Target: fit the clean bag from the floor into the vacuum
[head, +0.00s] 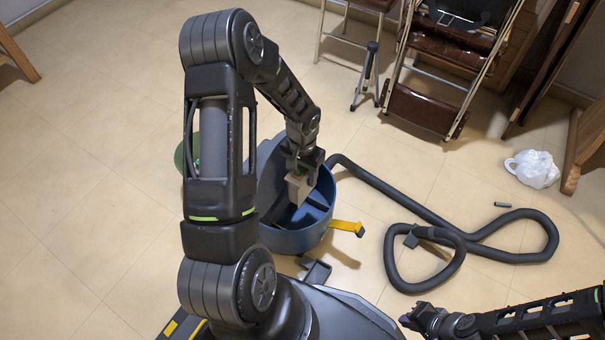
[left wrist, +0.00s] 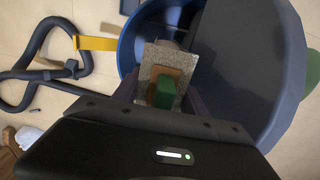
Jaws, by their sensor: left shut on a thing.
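The vacuum (head: 287,238) is a blue round tub standing open on the floor, with a darker inner side. My left gripper (head: 305,172) is over and partly inside the tub. It is shut on a pale grey-beige bag (head: 298,189) with a cardboard-like collar and a green part. In the left wrist view the bag (left wrist: 152,58) hangs between the fingers (left wrist: 157,90) over the tub's opening (left wrist: 130,45). Whether the bag touches the tub inside I cannot tell. My right gripper (head: 418,320) is at the lower right, away from the vacuum; its jaws are too small to judge.
A dark hose (head: 440,235) loops over the floor right of the vacuum. A yellow latch (head: 346,227) sticks out from the tub. Folding chairs (head: 425,105) stand at the back. The floor at left is clear.

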